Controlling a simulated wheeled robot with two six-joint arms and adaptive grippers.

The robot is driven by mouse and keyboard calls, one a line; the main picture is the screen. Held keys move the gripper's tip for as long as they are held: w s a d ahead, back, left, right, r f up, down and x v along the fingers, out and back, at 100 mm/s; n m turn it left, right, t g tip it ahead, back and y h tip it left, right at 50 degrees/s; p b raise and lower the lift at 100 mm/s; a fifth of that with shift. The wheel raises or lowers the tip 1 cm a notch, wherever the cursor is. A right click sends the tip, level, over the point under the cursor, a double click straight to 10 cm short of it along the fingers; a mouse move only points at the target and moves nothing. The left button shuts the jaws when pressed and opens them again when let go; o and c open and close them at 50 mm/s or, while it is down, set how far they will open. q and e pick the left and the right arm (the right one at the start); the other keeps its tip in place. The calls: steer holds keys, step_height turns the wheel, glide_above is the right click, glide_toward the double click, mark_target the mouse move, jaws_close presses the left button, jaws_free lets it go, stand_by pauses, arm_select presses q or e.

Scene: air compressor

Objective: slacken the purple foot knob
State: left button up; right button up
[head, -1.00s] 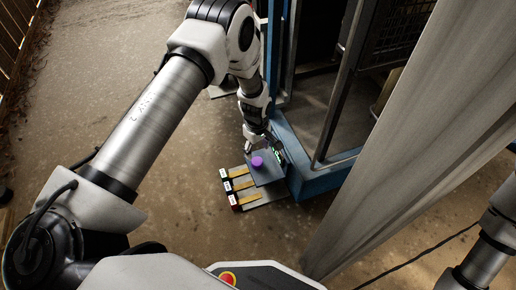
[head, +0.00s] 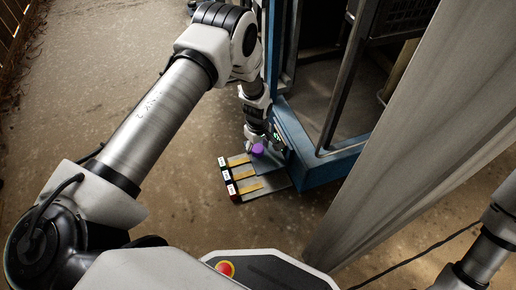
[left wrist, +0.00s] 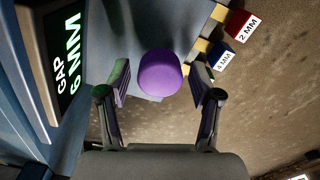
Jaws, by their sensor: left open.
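The purple foot knob (head: 258,150) stands on a grey plate (head: 270,166) at the corner of the blue machine frame. In the left wrist view the knob (left wrist: 161,73) lies between the two fingers of my left gripper (left wrist: 163,85), with a gap on each side. The gripper is open and also shows in the head view (head: 257,140), close over the knob. A display (left wrist: 68,65) on the machine reads "GAP 6 MM". My right arm (head: 485,250) shows at the lower right; its gripper is out of view.
The blue frame (head: 322,172) stands close to the right of my left gripper. A grey post (head: 420,130) rises at the right. The floor at left is clear.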

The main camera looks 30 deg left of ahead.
arm_select(q)
steer(key=c, duration=1.2)
